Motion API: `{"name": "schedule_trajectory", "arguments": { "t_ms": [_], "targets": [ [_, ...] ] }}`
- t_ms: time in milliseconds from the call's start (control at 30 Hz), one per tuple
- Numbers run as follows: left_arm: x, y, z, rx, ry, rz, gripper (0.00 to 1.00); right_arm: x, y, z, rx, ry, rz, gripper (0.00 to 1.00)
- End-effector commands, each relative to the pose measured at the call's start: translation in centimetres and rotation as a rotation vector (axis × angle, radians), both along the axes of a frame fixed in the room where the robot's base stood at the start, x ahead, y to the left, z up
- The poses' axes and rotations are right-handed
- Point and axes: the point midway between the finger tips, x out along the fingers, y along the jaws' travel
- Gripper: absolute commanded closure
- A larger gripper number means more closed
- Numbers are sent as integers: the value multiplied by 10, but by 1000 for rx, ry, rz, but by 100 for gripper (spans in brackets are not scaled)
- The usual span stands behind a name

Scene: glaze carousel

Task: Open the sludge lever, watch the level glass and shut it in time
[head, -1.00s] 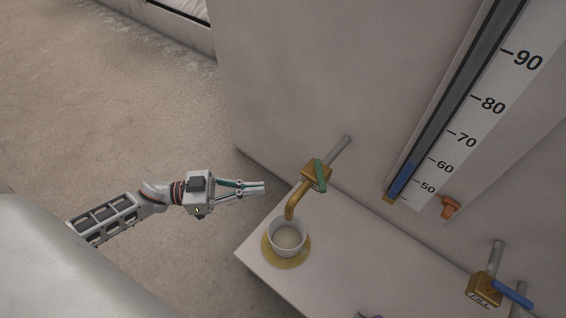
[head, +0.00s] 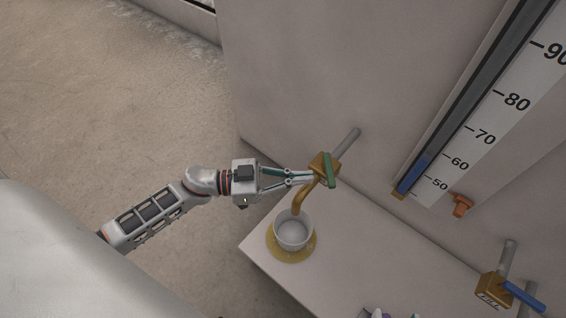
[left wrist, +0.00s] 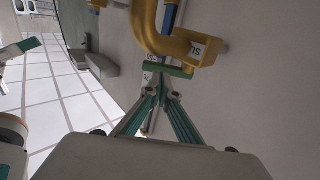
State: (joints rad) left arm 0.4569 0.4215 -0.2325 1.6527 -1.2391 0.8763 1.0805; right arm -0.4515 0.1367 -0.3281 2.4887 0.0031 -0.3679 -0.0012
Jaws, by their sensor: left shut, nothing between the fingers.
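The brass sludge valve (head: 322,165) sits on a pipe from the wall, with its green lever (head: 331,173) slanting across it. My left gripper (head: 312,176) is shut and empty, its tips close beside the lever. In the left wrist view the green lever (left wrist: 168,70) lies just beyond the tips (left wrist: 164,94); I cannot tell if they touch. The level glass (head: 455,115) holds a blue column (head: 413,174) reaching about the 60 mark on the scale. A part at the left of the left wrist view may be my right gripper (left wrist: 22,46); its jaws are unclear.
A white cup (head: 292,231) stands on a yellow disc (head: 277,252) under the brass spout, on a pale ledge (head: 345,265). An orange fitting (head: 462,205) is below the scale. Another brass valve (head: 492,288) with a blue lever (head: 523,296) is at lower right.

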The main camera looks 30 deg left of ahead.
Motion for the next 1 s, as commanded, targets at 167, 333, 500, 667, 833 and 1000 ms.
{"name": "schedule_trajectory", "arguments": {
  "t_ms": [167, 333, 500, 667, 833, 1000],
  "targets": [
    [10, -18, -3, -1, 3, -1, 100, 4, 6, 4, 26, -10, -3, 60],
    [15, -24, -1, 0, 1, 0, 100, 8, 5, 10, 31, -24, -6, 60],
    [16, -24, 0, 1, 1, 0, 100, 8, 5, 9, 29, -23, -6, 60],
    [16, -24, 0, 1, 1, 0, 100, 7, 5, 8, 29, -18, -6, 60],
    [16, -24, 1, 0, 0, 5, 100, 6, 5, 8, 26, -18, -6, 60],
    [18, -23, 2, -1, -1, 20, 100, 7, 4, 10, 17, -21, -5, 60]
  ]
}}
